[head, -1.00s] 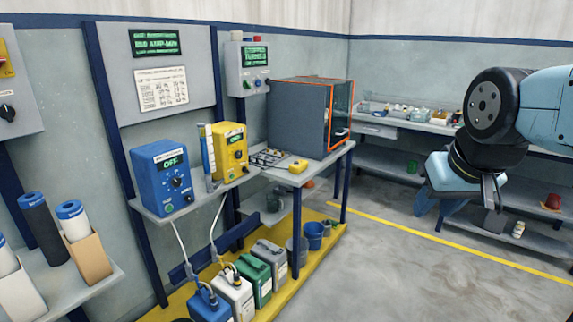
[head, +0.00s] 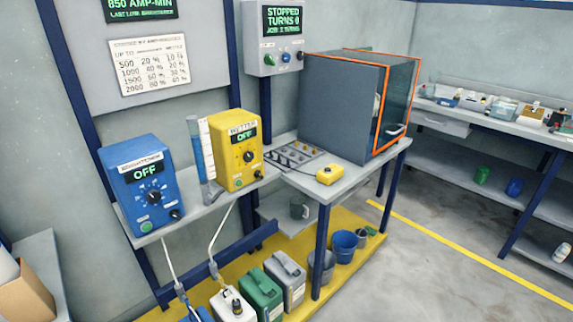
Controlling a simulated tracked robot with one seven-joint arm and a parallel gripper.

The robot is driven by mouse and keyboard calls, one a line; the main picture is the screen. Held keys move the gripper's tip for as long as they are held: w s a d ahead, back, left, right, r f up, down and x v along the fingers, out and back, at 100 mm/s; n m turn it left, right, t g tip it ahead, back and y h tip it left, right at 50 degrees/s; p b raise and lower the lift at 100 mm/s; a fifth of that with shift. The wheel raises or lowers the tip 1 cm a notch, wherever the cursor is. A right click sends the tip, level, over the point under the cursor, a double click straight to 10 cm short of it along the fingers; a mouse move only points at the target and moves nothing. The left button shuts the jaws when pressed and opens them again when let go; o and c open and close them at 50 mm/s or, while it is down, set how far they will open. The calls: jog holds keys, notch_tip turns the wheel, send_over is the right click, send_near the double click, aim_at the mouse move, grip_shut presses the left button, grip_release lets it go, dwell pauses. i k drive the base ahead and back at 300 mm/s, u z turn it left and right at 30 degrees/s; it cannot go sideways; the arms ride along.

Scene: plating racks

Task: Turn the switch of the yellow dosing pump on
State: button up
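The yellow dosing pump (head: 236,150) stands on a grey shelf, right of a blue pump (head: 143,185). Its label looks like "WETTER" and its small display reads OFF. A dark round knob (head: 249,156) sits on its front, and a smaller dark knob (head: 258,174) sits low at the right of the front. Which of these is the switch I cannot tell for sure. The blue pump also reads OFF. My gripper is not in view now.
A clear graduated cylinder (head: 203,150) stands between the pumps. A grey cabinet with orange edges (head: 345,105) and a yellow box (head: 329,174) are on the bench to the right. Jugs (head: 260,292) and a blue bucket (head: 344,246) stand below. Grey floor at right is open.

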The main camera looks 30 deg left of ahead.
aim_at(257, 174)
jog(key=u, duration=0.2)
jog(key=i, duration=0.65)
jog(key=u, duration=0.7)
jog(key=i, duration=0.4)
jog(key=z, duration=0.25)
jog(key=k, duration=0.4)
jog(key=u, duration=0.1)
